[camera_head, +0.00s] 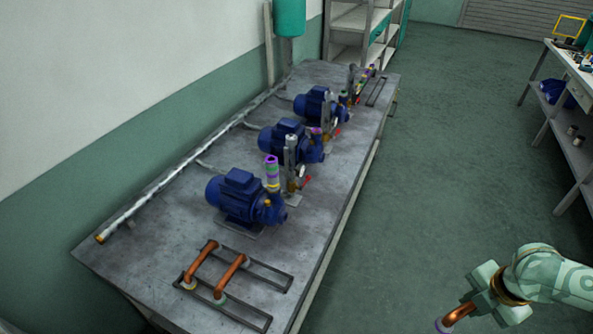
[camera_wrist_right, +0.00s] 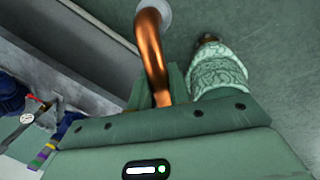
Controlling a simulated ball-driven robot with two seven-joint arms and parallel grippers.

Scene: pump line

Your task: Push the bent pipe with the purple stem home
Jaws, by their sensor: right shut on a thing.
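My right gripper (camera_head: 478,302) is at the lower right in the head view, over the floor and well to the right of the bench. It is shut on a bent copper pipe (camera_head: 458,315). The pipe's end, at the picture's lower edge, looks pale purple. In the right wrist view the copper pipe (camera_wrist_right: 151,50) rises from between the fingers and bends to a pale lilac-grey end (camera_wrist_right: 153,14). Its other end is hidden by the gripper. The nearest blue pump (camera_head: 245,197) carries an upright stem (camera_head: 271,172) with purple, green and yellow bands. My left gripper is not in view.
Two more copper pipes (camera_head: 200,262) lie across a dark rack (camera_head: 255,311) at the near end of the grey bench (camera_head: 150,240). Two more blue pumps (camera_head: 284,142) stand farther back. A side workbench (camera_head: 572,85) is at right. The floor between is clear.

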